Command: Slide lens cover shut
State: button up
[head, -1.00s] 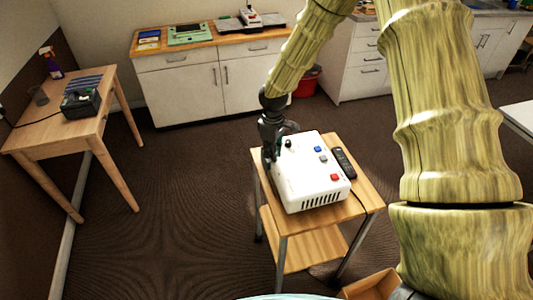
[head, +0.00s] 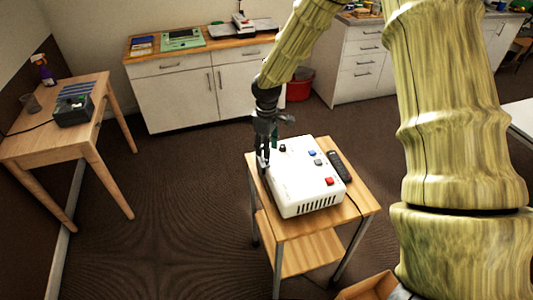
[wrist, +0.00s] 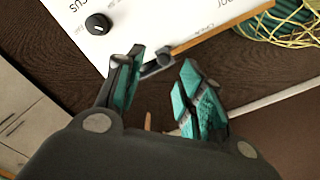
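The white projector (head: 306,194) stands on a small wooden stand, with a black knob and blue, grey and red buttons on top. My gripper (head: 266,158) is at its left edge, pointing down. In the wrist view my gripper (wrist: 158,88) is open, with its teal-padded fingers apart. A small dark grey part (wrist: 157,66), perhaps the lens cover or its tab, juts from the projector's edge near the left finger. I cannot tell whether that finger touches it. The lens itself is hidden in both views.
A black remote (head: 340,166) lies right of the projector on the stand (head: 290,226). A desk (head: 66,139) with a dark device is at the left, and cabinets (head: 190,97) line the back. A red bin (head: 299,85) stands behind. The floor left of the stand is clear.

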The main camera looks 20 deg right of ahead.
notch_tip(320, 180, up, 8)
jog(key=shift+f, duration=0.2)
dwell(0.5)
